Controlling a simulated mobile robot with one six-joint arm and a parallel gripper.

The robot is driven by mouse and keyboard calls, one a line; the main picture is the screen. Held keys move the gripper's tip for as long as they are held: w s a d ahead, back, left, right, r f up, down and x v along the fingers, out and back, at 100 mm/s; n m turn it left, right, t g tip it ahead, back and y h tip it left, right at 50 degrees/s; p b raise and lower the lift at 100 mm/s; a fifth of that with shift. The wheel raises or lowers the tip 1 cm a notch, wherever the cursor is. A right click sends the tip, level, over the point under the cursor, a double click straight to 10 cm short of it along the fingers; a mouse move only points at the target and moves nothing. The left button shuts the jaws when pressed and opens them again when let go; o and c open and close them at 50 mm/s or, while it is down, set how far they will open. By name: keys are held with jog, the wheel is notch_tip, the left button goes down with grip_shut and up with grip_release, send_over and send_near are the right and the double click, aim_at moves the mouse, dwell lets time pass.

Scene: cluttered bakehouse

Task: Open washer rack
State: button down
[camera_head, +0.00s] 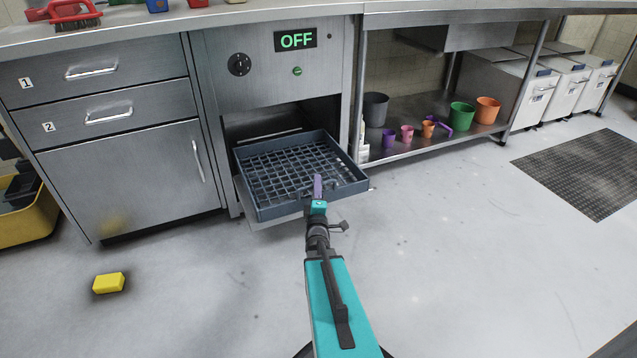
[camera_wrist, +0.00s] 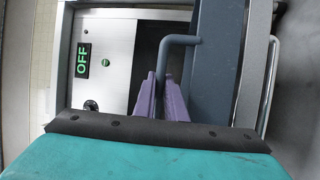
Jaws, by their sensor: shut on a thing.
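The washer (camera_head: 275,65) has a steel front with a green OFF display (camera_head: 296,39), and its lower opening is uncovered. The blue-grey washer rack (camera_head: 352,183) sticks well out of that opening, with an empty grid floor. My gripper (camera_head: 318,186) is at the rack's front edge. In the wrist view, the purple fingers of my gripper (camera_wrist: 162,97) are shut on the rack's grey bar handle (camera_wrist: 181,41). The rack's side wall (camera_wrist: 215,65) shows to the right of the fingers. The OFF display (camera_wrist: 83,60) shows turned on its side at the left.
A yellow sponge (camera_head: 108,283) lies on the floor at left. Drawers and a cupboard door (camera_head: 130,180) stand left of the washer. A low shelf (camera_head: 400,150) with several cups and buckets stands right. The floor in front is mostly clear.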

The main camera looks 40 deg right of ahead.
jog(key=shift+w+a, duration=0.1)
jog(key=shift+a, duration=0.3)
jog(key=c, duration=1.8)
grip_release()
jog(key=shift+c, duration=0.2)
jog(key=shift+d, duration=0.15)
jog(key=shift+s, duration=0.2)
jog(key=shift+p+v, duration=4.45)
jog(key=shift+v, duration=2.35)
jog(key=shift+r, duration=0.1)
